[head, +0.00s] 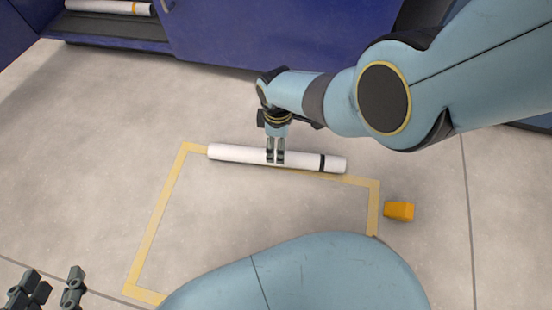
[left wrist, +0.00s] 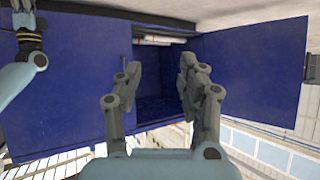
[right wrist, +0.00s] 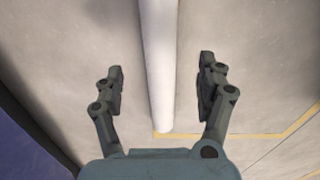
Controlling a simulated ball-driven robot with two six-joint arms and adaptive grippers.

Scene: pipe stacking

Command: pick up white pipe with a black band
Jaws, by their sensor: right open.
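The white pipe with a black band (head: 235,154) lies on the floor along the back line of the tape outline, its band near the right end. My right gripper (head: 275,157) is over its middle. In the right wrist view the pipe (right wrist: 160,60) runs between the two spread fingers (right wrist: 160,90), with a gap on each side; the band is not visible there. My left gripper (head: 54,274) is at the bottom left of the head view, far from the pipe. In the left wrist view its fingers (left wrist: 160,80) are apart with nothing between them.
A blue cabinet (head: 260,35) stands at the back. A white pipe with an orange band (head: 95,6) lies in its open compartment. An orange block (head: 399,211) sits right of the yellow tape outline (head: 160,225). The floor inside the outline looks clear where visible.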

